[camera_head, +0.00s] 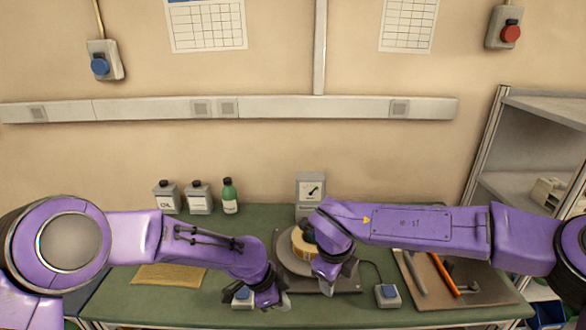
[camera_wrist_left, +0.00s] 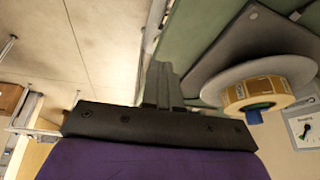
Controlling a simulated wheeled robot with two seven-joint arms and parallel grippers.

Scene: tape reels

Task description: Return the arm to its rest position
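My left gripper (camera_head: 268,298) hangs over the front of the green table (camera_head: 232,310), near a small blue-topped box (camera_head: 242,297). In the left wrist view its dark fingers (camera_wrist_left: 162,85) are together with nothing visible between them. My right gripper (camera_head: 328,280) points down in front of the tape reel (camera_head: 302,246); its fingertips are too unclear to judge. The reel lies on a round grey plate (camera_head: 285,262), partly hidden by my right arm. The left wrist view shows the tan reel (camera_wrist_left: 270,91) with a blue hub, apart from my left gripper.
Two grey containers (camera_head: 167,198) and a green bottle (camera_head: 229,198) stand at the back left. A dial box (camera_head: 310,189) is behind the plate. A tray (camera_head: 486,287) with an orange-handled tool is at right, near another blue-topped box (camera_head: 388,294) and shelving (camera_head: 510,185).

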